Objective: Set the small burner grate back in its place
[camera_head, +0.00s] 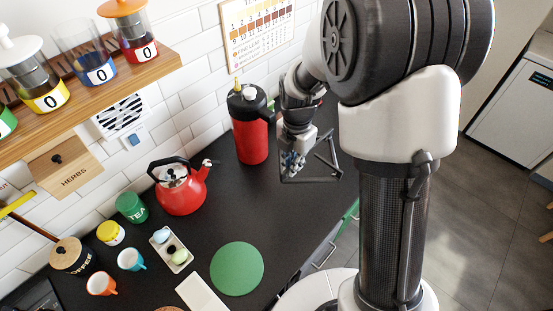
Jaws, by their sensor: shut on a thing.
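My gripper (292,165) hangs over the right part of the dark worktop, to the right of the red flask. It is shut on a thin, dark, angular frame, the small burner grate (322,178). The grate appears held clear of the worktop, with its bars reaching out to the right of the fingers. The exact grip point is too small to see clearly. The place for the grate on the hob cannot be made out in this view.
A red flask (250,132) stands close left of my gripper. A red kettle (181,194), green tea tin (131,207), cups, a small tray (171,250) and a green round mat (237,269) occupy the worktop further left. Bare worktop (270,215) lies below the gripper.

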